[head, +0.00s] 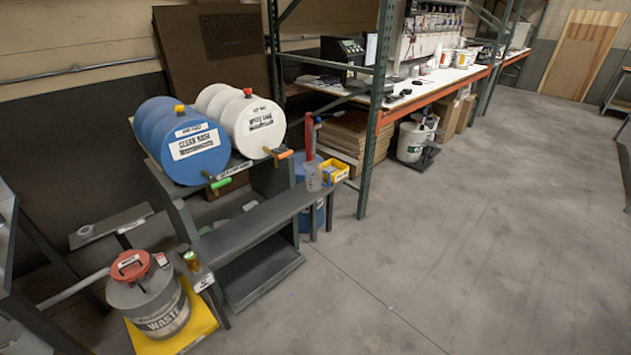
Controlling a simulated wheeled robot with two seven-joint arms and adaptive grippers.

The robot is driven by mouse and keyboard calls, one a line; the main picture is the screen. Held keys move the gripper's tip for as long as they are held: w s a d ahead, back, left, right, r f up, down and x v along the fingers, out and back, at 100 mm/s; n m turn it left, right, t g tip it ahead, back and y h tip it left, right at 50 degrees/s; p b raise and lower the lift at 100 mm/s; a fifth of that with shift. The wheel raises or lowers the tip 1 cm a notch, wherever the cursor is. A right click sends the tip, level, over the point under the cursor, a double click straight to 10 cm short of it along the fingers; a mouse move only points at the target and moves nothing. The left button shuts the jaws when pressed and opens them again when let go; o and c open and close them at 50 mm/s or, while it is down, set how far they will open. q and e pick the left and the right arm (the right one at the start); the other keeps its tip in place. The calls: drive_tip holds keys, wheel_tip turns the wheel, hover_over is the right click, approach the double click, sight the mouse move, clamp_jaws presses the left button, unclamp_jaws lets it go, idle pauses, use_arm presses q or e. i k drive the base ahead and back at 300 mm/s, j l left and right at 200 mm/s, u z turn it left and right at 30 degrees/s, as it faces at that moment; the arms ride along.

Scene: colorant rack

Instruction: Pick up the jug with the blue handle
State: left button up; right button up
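A small translucent grey jug (313,177) stands at the right end of the dark bench (262,218), in front of the drums. It is too small here to make out its handle or the handle's colour. An upright red item (310,138) with a bit of blue near its top rises just behind the jug. I see no clear blue jug handle anywhere. Neither of my grippers is in view.
A blue drum (190,150) and a white drum (255,126) lie on a rack with taps above the bench. A yellow box (334,171) is right of the jug. A waste can (150,297) stands on a yellow base. A green rack post (374,120) rises nearby. Floor at right is clear.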

sight(317, 178)
drive_tip(key=i+l+u, duration=0.2)
drive_tip(key=i, duration=0.3)
drive_tip(key=i+l+u, duration=0.2)
drive_tip(key=i, duration=0.3)
drive_tip(key=i+l+u, duration=0.2)
drive_tip(key=i, duration=0.3)
drive_tip(key=i+l+u, duration=0.2)
drive_tip(key=i, duration=0.25)
drive_tip(key=l, duration=0.1)
